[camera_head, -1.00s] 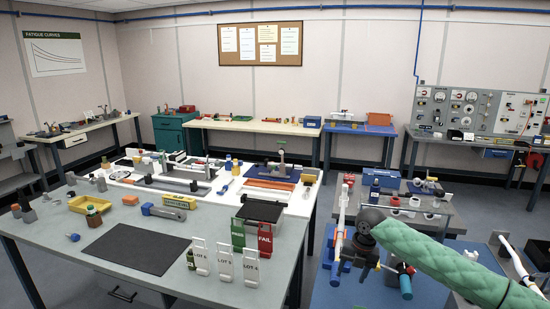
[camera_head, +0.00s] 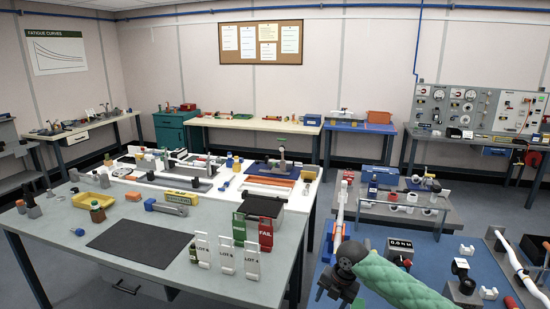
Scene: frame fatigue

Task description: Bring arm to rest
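My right arm (camera_head: 400,283), in a green quilted sleeve, comes in from the lower right. Its dark wrist joint (camera_head: 350,254) is above the blue bench (camera_head: 440,244) at the right. My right gripper (camera_head: 336,288) points down near the bottom edge, mostly hidden by the wrist and seen from above. Its fingertips are not clear, and I cannot tell whether it holds anything. My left arm and gripper are out of view.
A grey bench (camera_head: 230,273) at the left holds a black mat (camera_head: 140,243), white lot cards (camera_head: 226,255) and a red fail bin (camera_head: 266,233). The blue bench holds a small display box (camera_head: 399,252) and a dark fixture (camera_head: 463,285). Its middle shows bare room.

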